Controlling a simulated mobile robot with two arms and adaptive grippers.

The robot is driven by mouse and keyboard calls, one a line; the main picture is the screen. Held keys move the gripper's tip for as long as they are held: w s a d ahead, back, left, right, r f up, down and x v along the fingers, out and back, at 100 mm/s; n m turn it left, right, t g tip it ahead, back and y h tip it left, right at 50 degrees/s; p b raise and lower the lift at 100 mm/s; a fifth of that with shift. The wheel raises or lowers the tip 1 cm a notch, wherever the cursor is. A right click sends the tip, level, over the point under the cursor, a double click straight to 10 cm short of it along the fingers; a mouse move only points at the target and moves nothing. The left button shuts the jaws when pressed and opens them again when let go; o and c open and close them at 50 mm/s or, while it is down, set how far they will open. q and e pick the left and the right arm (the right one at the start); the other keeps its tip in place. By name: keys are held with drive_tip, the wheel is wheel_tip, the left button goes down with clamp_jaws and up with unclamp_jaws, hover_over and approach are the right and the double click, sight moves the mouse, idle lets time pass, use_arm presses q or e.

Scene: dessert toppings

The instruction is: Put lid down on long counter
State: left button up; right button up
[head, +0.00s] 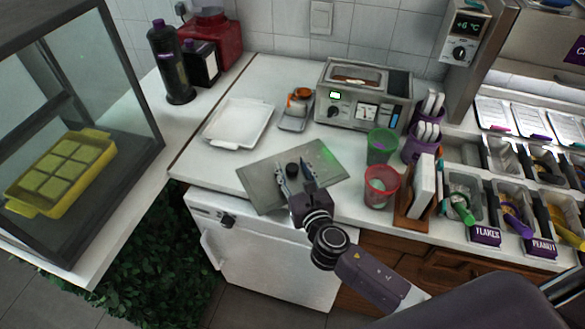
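The lid is a flat, grey, see-through plate (258,178) with a dark round knob (292,169) in its middle. It is at the front of the long white counter (215,168), and its near corner reaches past the counter's front edge. I cannot tell whether it touches the top or is just above it. My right gripper (293,173) is at the lid's middle with one finger on each side of the knob, and appears shut on it. The fingers' contact is too small to see clearly. My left gripper is not in view.
A white tray (237,123) and a small scale-like item with an orange top (297,100) stand behind the lid. A grey machine (364,95) is at the back. A green cup (381,146) and red cup (380,187) stand right of the lid. Topping bins are further right.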

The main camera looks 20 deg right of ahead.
drive_tip(key=s, duration=0.3)
drive_tip(key=s+r, duration=0.1)
drive_tip(key=s, duration=0.3)
drive_tip(key=s+b, duration=0.1)
drive_tip(key=s, duration=0.2)
drive_tip(key=shift+s+r, duration=0.3)
drive_tip(key=shift+s, duration=0.05)
drive_tip(key=shift+s+r, duration=0.2)
drive_tip(key=shift+s, duration=0.35)
drive_tip(key=shift+s+f, duration=0.1)
